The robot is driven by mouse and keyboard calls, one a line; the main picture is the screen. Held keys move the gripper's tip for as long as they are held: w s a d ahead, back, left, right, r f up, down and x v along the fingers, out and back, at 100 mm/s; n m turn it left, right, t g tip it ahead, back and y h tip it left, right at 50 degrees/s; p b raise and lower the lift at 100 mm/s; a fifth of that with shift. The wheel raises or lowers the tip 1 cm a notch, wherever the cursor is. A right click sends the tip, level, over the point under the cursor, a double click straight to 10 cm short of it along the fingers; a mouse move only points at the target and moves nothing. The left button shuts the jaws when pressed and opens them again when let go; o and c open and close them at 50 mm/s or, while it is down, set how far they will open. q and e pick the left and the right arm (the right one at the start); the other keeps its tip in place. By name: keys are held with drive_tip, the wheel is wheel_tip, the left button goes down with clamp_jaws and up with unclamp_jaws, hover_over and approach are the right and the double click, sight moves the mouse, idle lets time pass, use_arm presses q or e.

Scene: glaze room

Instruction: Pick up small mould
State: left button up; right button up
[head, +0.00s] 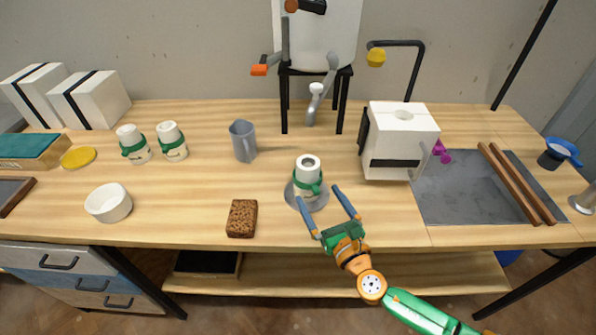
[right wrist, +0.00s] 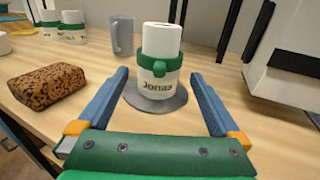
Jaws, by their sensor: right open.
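A small white mould (head: 307,171) with a green strap and clip stands upright on a grey round disc (head: 296,202) at the middle of the table. In the right wrist view the small mould (right wrist: 160,43) shows a dark name on its lower part, and the disc (right wrist: 178,109) lies under it. My right gripper (head: 318,193) is open and empty. Its blue fingers point at the mould from the near side, with the mould between their lines and beyond the tips. Two similar white moulds (head: 133,143) (head: 172,140) stand at the back left. My left gripper is not in view.
A brown sponge-like block (head: 242,218) lies left of the disc, and a grey jug (head: 243,141) stands behind it. A large white block (head: 399,145) stands at right, by a grey slab (head: 455,190). A white bowl (head: 108,203) sits at left. A metal stand (head: 311,115) rises behind.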

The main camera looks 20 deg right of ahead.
sight(310, 182)
drive_tip(key=shift+w+a+r, duration=0.15)
drive_tip(key=shift+w, duration=0.9)
drive_tip(key=w, duration=0.4)
drive_tip(key=shift+a, duration=0.25)
drive_tip(key=shift+s, duration=0.15)
drive_tip(key=c, duration=0.5)
clamp_jaws()
